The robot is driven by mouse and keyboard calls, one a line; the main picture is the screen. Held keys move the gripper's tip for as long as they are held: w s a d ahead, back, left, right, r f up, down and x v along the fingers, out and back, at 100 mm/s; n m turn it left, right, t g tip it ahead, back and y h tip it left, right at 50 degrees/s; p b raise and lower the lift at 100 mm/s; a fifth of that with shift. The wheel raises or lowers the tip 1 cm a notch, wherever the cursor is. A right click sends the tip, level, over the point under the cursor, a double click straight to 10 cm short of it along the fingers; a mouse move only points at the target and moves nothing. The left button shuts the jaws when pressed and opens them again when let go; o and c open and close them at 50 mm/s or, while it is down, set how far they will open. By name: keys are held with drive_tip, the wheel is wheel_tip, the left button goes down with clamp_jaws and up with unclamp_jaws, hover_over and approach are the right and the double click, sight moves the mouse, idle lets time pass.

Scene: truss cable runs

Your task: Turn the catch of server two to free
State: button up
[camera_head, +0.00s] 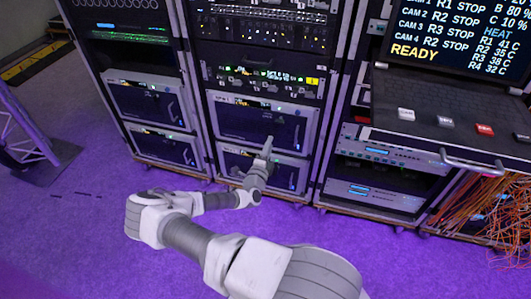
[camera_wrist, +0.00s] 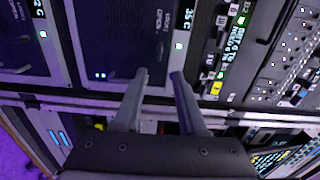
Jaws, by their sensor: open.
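My gripper (camera_head: 267,144) is in front of the middle rack, at the lower server units. In the wrist view my gripper (camera_wrist: 160,75) has its two fingers apart, with nothing between them. Ahead of the fingertips is a dark server front (camera_wrist: 115,40) with a small display reading 35 C, which matches R2 on the head view's screen. Beside the display is small lettering, partly legible as OPEN. A small dark grey part, possibly the catch, shows near that lettering, but its position cannot be told. In the head view this server front (camera_head: 240,122) is partly covered by my gripper.
A status screen (camera_head: 460,35) at the upper right reads READY. A rack with a pull handle (camera_head: 472,165) and loose orange cables (camera_head: 495,200) stand at the right. A left rack (camera_head: 150,105) stands beside the middle one.

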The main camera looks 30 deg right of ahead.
drive_tip(key=shift+v, duration=2.35)
